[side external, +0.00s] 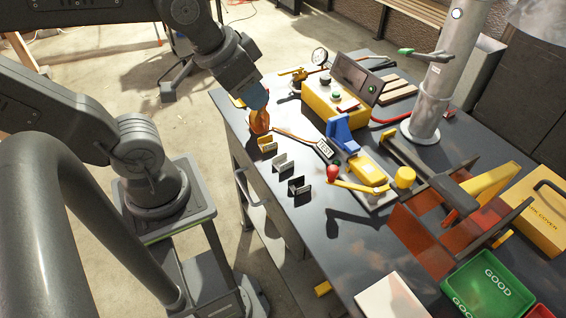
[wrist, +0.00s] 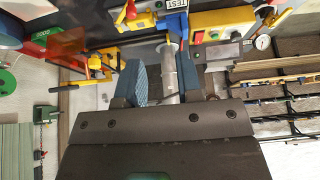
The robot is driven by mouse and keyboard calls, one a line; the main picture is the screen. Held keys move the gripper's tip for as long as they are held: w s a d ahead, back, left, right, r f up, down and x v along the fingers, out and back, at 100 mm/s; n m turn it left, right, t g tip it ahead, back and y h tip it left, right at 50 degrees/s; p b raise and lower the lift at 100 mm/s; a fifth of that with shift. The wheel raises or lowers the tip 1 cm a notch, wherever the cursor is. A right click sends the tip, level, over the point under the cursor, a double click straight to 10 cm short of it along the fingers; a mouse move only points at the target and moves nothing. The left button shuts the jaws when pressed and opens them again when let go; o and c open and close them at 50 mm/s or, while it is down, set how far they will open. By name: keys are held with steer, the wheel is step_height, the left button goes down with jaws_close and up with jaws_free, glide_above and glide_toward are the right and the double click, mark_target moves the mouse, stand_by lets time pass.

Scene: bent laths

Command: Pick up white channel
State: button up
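The white channel (side external: 283,163) appears to be the pale, small bent piece in the middle of a row of three near the table's left edge. A yellow one (side external: 267,145) stands above it in the picture and a black one (side external: 299,186) below it. My gripper (side external: 258,104) is above the table's far left corner, beyond the yellow piece and apart from the row. In the wrist view my gripper (wrist: 162,82) has its blue fingers spread, with a pale grey cylindrical shape showing between them. I cannot make out the channels in the wrist view.
An orange thing (side external: 259,121) shows just under my fingers; contact is unclear. Red dividers (side external: 415,235) and a green bin (side external: 488,285) are at lower right.

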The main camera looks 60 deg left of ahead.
steer(key=shift+c, duration=1.3)
steer(key=n+g, duration=0.1)
steer(key=g, duration=0.4)
glide_above(283, 162)
steer(key=d, duration=0.2)
step_height(283, 162, down, 11)
steer(key=shift+g, duration=0.3)
step_height(283, 162, down, 9)
steer(key=shift+w+d+r, duration=0.1)
steer(key=shift+d+r, duration=0.05)
steer(key=shift+s+f, duration=0.2)
steer(key=shift+f, duration=2.65)
steer(key=shift+c, duration=0.2)
